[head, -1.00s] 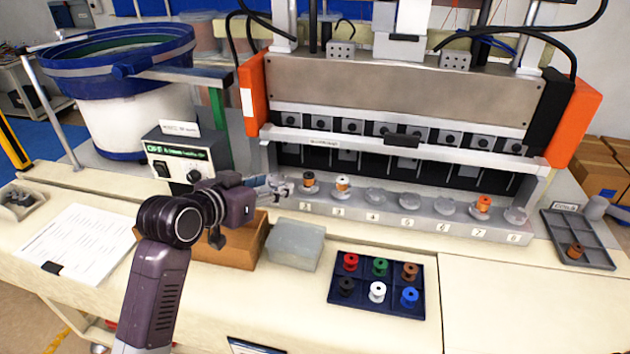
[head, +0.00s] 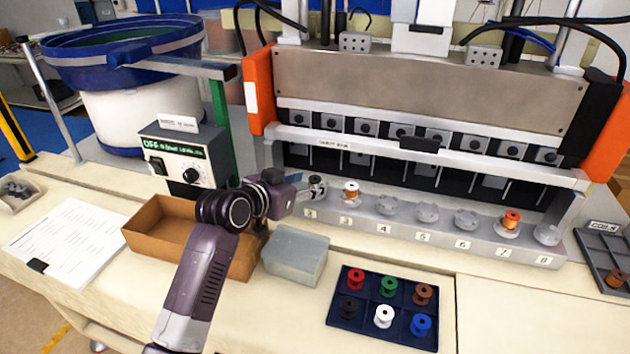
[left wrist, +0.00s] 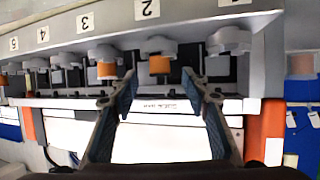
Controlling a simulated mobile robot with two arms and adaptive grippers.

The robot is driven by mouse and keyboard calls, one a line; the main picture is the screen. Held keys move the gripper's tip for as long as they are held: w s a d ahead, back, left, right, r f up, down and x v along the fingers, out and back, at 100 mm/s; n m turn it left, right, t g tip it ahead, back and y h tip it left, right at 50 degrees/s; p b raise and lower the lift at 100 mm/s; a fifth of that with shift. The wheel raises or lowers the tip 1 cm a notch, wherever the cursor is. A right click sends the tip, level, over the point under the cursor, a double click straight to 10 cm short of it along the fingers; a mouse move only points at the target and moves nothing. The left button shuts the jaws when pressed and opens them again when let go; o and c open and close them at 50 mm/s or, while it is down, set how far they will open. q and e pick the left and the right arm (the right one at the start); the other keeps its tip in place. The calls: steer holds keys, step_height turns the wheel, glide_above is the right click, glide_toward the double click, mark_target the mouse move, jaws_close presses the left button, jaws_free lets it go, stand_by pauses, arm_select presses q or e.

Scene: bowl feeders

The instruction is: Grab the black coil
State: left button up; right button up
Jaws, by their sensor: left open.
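The black coil (head: 348,307) stands in the front left compartment of a dark blue tray (head: 333,323) on the table, in the head view. Red (head: 356,279), green (head: 389,286), brown (head: 422,294), white (head: 383,316) and blue (head: 421,325) coils share the tray. My left gripper (head: 312,189) is away from this tray, at station 2 of the machine. The left wrist view shows its fingers (left wrist: 158,80) open, with an orange coil (left wrist: 160,65) at station 2 between or just beyond the tips. My right gripper is not in view.
Wound coils also sit at station 3 (head: 351,192) and station 7 (head: 510,220). A grey tray (head: 598,262) is at the right edge.

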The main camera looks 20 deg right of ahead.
arm_select(q)
steer(key=shift+x, duration=1.2)
steer(key=c, duration=1)
steer(key=shift+r, duration=0.1)
steer(key=shift+c, duration=0.2)
